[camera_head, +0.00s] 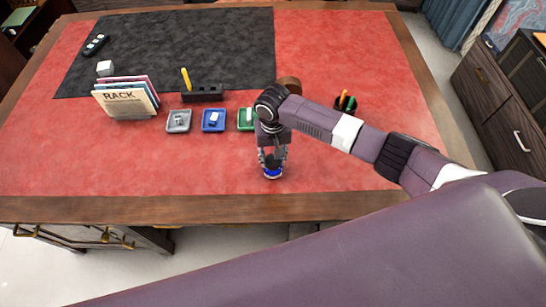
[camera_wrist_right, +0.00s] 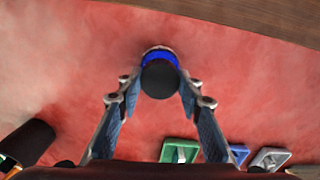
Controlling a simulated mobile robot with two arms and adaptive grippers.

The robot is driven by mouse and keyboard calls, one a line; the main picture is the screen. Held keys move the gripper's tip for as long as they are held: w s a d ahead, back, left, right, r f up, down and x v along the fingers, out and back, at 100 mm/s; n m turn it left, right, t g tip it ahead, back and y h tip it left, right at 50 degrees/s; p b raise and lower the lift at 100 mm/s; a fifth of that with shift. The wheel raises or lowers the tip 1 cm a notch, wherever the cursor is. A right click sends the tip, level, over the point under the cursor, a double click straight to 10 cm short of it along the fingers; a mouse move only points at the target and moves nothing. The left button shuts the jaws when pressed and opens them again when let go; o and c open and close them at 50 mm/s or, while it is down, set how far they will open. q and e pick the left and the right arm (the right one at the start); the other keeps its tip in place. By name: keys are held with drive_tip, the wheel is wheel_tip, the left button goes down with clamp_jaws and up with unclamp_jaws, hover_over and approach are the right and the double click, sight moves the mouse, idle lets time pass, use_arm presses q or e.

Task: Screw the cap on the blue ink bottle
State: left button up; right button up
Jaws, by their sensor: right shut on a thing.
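The blue ink bottle (camera_head: 273,174) stands on the red desk near its front edge; in the right wrist view its blue rim (camera_wrist_right: 158,56) shows around a black round cap (camera_wrist_right: 160,79). My right gripper (camera_head: 272,158) points down over the bottle and is shut on the cap, with a fingertip on each side of it; it also shows in the right wrist view (camera_wrist_right: 160,84). The cap is right over the bottle. I cannot tell whether it is seated on the thread. My left gripper is not in view.
Grey (camera_head: 178,121), blue (camera_head: 206,128) and green (camera_head: 243,127) trays lie behind the bottle. A book rack (camera_head: 127,100), a black holder with a yellow pen (camera_head: 203,95) and a pen cup (camera_head: 345,107) stand farther back. The desk left of the bottle is clear.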

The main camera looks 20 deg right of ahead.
drive_tip(key=shift+r+m+p, duration=0.1)
drive_tip(key=shift+m+p, duration=0.5)
drive_tip(key=shift+p, duration=0.1)
drive_tip(key=shift+m+p, duration=1)
drive_tip(key=shift+m, duration=0.2)
drive_tip(key=shift+m, duration=0.3)
drive_tip(key=shift+s+m+p, duration=0.1)
drive_tip(key=shift+m+p, duration=0.5)
drive_tip(key=shift+p, duration=0.2)
drive_tip(key=shift+f+m, duration=0.2)
drive_tip(key=shift+m, duration=1.2)
